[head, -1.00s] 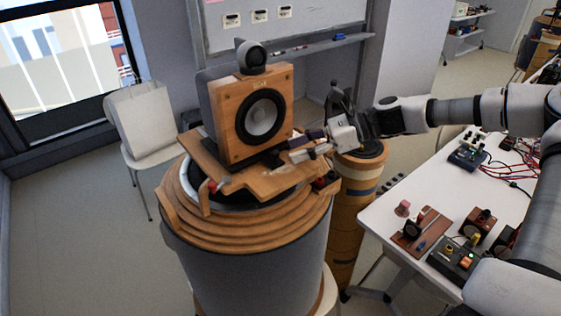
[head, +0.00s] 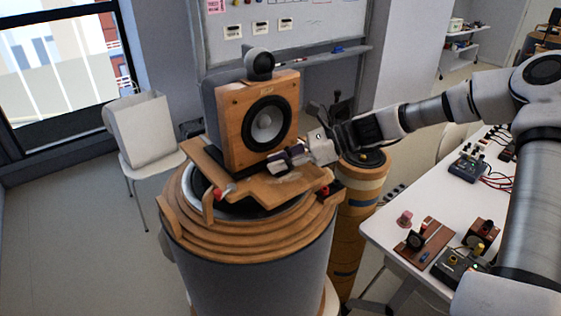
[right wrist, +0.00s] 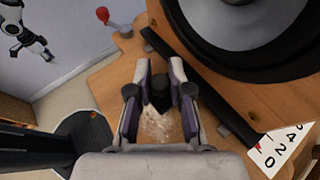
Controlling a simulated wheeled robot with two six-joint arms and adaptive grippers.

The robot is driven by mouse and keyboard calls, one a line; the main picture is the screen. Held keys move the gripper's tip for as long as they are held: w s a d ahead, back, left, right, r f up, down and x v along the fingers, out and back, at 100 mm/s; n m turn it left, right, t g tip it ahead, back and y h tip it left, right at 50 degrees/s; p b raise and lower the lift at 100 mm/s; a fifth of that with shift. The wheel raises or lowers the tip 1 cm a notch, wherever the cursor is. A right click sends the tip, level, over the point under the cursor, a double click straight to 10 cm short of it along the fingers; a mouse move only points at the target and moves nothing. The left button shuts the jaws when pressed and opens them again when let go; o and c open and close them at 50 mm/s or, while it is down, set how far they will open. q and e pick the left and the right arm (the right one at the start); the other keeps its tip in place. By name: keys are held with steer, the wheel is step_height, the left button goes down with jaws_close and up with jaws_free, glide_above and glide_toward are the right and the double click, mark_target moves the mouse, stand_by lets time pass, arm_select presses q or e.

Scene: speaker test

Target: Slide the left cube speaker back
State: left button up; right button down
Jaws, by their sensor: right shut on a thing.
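The wooden cube speaker (head: 268,122) has a black-rimmed grey cone and a small round grey unit (head: 258,63) on top. It stands upright on a wooden sliding board (head: 275,193). My right gripper (head: 282,161) reaches in from the right, low beside the speaker's front. In the right wrist view my right gripper (right wrist: 159,95) is shut on a dark knob (right wrist: 160,86) over the board; the cone shows at the upper right. A small white and black arm end, seemingly my left gripper (right wrist: 40,47), shows at the upper left; its fingers are too small to judge.
The board lies on a large grey drum with stepped wooden rings (head: 245,246). Red knobs (head: 217,193) stand at its edge. A striped column speaker (head: 350,215) stands close behind right. A white table (head: 390,225) with small devices is at the right.

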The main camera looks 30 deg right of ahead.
mark_target(259, 145)
steer(key=w+b, duration=0.2)
steer(key=shift+w+f+b, duration=0.3)
steer(key=shift+w+f, duration=0.05)
steer(key=w, duration=0.3)
steer(key=w+b, duration=0.1)
steer(key=w, duration=0.1)
steer(key=shift+w+a+r, duration=0.2)
steer(key=shift+a+r, duration=0.1)
steer(key=shift+r, duration=0.25)
steer(key=c, duration=1)
jaws_free()
steer(key=shift+c, duration=0.2)
steer(key=shift+w+d+f, duration=0.1)
steer(key=shift+w+f, duration=0.05)
